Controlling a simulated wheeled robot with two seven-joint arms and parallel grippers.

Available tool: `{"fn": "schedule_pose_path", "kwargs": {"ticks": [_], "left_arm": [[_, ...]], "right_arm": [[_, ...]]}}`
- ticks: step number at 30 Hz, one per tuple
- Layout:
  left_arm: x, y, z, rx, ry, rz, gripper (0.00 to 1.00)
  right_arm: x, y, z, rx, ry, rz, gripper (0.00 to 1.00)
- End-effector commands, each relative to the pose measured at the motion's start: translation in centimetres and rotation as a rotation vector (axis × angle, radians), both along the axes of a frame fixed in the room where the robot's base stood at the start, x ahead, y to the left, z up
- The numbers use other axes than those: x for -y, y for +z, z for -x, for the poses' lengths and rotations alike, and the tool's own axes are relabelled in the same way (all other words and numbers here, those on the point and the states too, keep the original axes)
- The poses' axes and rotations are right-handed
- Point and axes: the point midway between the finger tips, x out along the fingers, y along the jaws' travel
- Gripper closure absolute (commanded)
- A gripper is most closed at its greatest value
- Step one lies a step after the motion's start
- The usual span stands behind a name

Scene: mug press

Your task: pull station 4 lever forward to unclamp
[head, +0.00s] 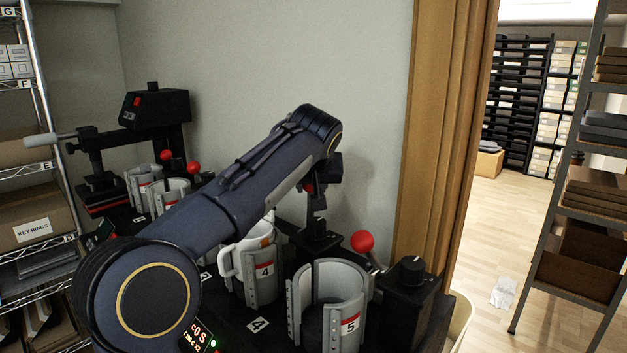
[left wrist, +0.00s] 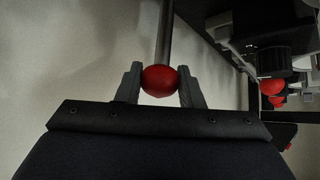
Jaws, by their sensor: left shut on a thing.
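My left gripper (head: 318,182) is at the upper middle of the head view, reaching down behind my forearm. In the left wrist view its two grey fingers (left wrist: 160,88) are shut on the red ball knob (left wrist: 160,80) of a metal lever (left wrist: 165,35). In the head view only a bit of red shows at the gripper, above the back of station 4. The station 4 clamp (head: 263,287), a grey split cylinder labelled 4, stands below it with a white mug (head: 232,262) inside, its handle at the left. My arm hides part of the mug. My right gripper is not in view.
Station 5's clamp (head: 326,315) stands empty on the right, with its red-knobbed lever (head: 362,242) and a black knob box (head: 408,290). More clamps (head: 172,192) and a black press (head: 155,108) are at the left. A wooden door frame (head: 440,130) is at the right.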

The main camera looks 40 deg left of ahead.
Motion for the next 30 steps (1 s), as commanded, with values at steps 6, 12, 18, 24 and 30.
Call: {"fn": "schedule_pose_path", "kwargs": {"ticks": [6, 12, 18, 24, 30], "left_arm": [[-0.1, -0.2, 1.4, -0.004, 0.002, 0.0, 0.77], [-0.2, -0.1, 1.5, -0.005, 0.001, 0.0, 0.77], [-0.2, -0.1, 1.6, -0.004, 0.003, 0.0, 0.77], [-0.3, -0.3, 2.5, -0.002, 0.003, 0.0, 0.77], [-0.4, -0.6, 3.6, -0.004, 0.003, 0.0, 0.77]], "right_arm": [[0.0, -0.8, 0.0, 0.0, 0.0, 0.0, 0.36], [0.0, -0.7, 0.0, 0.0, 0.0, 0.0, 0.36], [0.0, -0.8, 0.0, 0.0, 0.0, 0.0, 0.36], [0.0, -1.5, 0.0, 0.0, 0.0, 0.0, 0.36], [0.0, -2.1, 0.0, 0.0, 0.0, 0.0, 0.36]]}}
